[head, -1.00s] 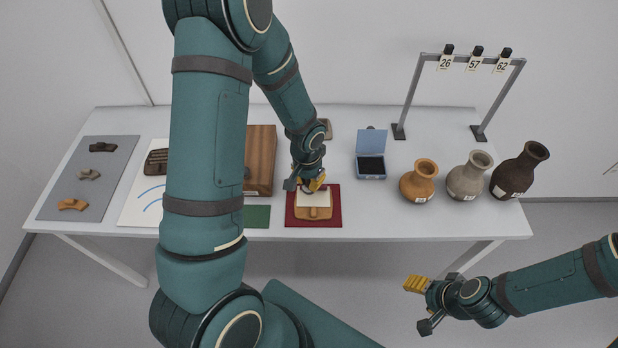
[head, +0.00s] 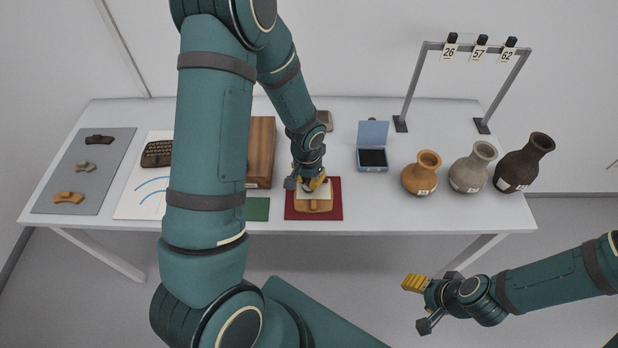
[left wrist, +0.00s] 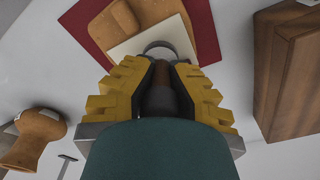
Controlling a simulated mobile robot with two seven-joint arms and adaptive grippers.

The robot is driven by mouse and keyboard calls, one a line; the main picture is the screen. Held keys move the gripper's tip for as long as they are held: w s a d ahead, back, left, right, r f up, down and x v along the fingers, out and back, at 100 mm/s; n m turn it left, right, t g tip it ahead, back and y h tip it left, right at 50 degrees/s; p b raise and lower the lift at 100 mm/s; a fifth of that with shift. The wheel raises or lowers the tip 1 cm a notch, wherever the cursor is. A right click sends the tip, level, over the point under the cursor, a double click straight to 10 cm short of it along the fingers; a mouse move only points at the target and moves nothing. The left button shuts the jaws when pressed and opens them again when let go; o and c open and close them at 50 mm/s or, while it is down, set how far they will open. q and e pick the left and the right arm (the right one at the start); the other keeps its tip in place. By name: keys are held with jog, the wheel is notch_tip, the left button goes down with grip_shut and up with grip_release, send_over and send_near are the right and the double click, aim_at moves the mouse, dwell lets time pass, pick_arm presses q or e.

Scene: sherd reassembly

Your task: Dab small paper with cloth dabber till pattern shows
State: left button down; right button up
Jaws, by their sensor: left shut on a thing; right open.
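The small cream paper (head: 328,192) lies on an orange-brown sherd (head: 314,207) with a raised ridge, on a dark red mat (head: 334,212). My left gripper (head: 313,185) is shut on the cloth dabber, over the far part of the paper. In the left wrist view the dark handle of the dabber (left wrist: 160,95) is between the yellow fingers, and its rounded grey end overlaps the paper (left wrist: 128,47). I cannot tell whether it touches. No pattern is visible on the exposed paper. My right gripper (head: 421,304) is open and empty, in front of the table.
A blue open box with a dark pad (head: 372,158) stands right of the mat. Three vases (head: 428,172) and a numbered frame (head: 408,85) are further right. A wooden block (head: 262,150) stands left. Several sherds lie on a grey mat (head: 105,165) at far left.

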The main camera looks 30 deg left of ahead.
pick_arm(q)
jog(key=shift+f+b, duration=0.6)
jog(key=shift+b, duration=0.05)
dwell(1.8)
jog(key=shift+r, duration=0.1)
jog(key=shift+r+p, duration=2.45)
jog(key=shift+r, duration=1)
